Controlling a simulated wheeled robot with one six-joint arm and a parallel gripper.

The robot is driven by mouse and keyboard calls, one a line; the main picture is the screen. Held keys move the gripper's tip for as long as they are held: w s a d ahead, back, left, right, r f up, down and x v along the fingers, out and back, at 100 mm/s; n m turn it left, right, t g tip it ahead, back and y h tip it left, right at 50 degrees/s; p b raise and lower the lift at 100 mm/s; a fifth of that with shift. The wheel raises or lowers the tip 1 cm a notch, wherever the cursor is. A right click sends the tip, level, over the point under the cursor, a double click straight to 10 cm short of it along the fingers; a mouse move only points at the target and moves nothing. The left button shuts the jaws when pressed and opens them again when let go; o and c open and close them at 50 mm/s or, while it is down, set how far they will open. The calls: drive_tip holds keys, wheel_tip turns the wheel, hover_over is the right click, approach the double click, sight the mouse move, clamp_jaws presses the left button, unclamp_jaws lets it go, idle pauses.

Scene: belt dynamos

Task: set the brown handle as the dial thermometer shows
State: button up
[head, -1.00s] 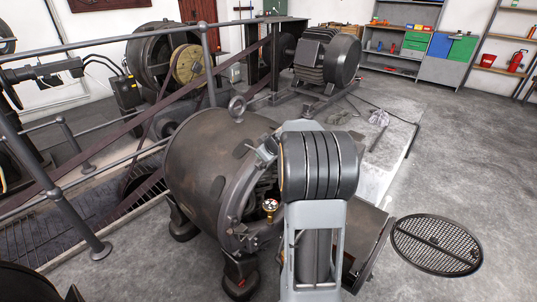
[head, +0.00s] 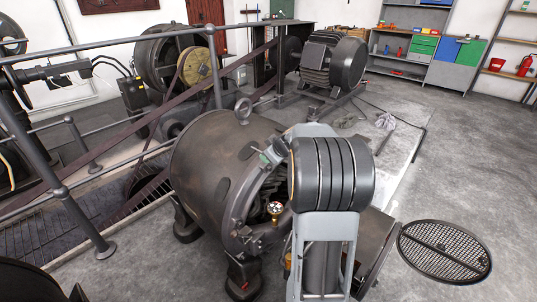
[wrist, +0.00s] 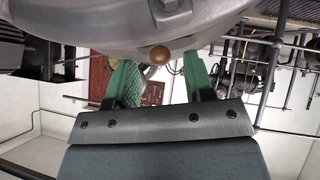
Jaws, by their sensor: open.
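The brown handle shows in the wrist view as a small round brown knob (wrist: 160,55) against the underside of a large grey metal body. My gripper (wrist: 160,80) has two green fingers, spread apart and empty. The knob appears between and just above the fingers in the picture; I see no contact. The face is too small to read. My arm hides part of that end, and the handle is not clear there.
A grey railing (head: 140,56) and belts run along the left, beside a floor pit. Another machine (head: 333,60) stands at the back. A round floor grate (head: 445,250) lies at right. The right floor is mostly clear, with shelves (head: 500,66) behind.

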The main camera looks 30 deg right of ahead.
drive_tip(key=p+v, duration=0.1)
drive_tip(key=v, duration=1.1)
drive_tip(key=shift+s+r, duration=0.15)
drive_tip(key=s+a+r+m+g+y+p, duration=0.1)
drive_tip(key=s+a+r+g+p, duration=0.1)
drive_tip(key=a+r+p, duration=0.4)
drive_tip(key=s+a+r+g+y+p, duration=0.15)
drive_tip(key=a+r+p, duration=0.25)
drive_tip(key=a+p, duration=0.4)
drive_tip(key=s+a+r+m+g+h+p, duration=0.2)
drive_tip(key=s+a+r+m+p, duration=0.1)
drive_tip(key=s+a+r+p, duration=0.4)
drive_tip(key=s+a+p, duration=0.2)
drive_tip(key=s+p, duration=0.1)
drive_tip(key=p, duration=0.1)
drive_tip(key=shift+s+a+r+p, duration=0.35)
drive_tip(key=shift+s+a+r, duration=0.05)
drive_tip(key=shift+h, duration=0.25)
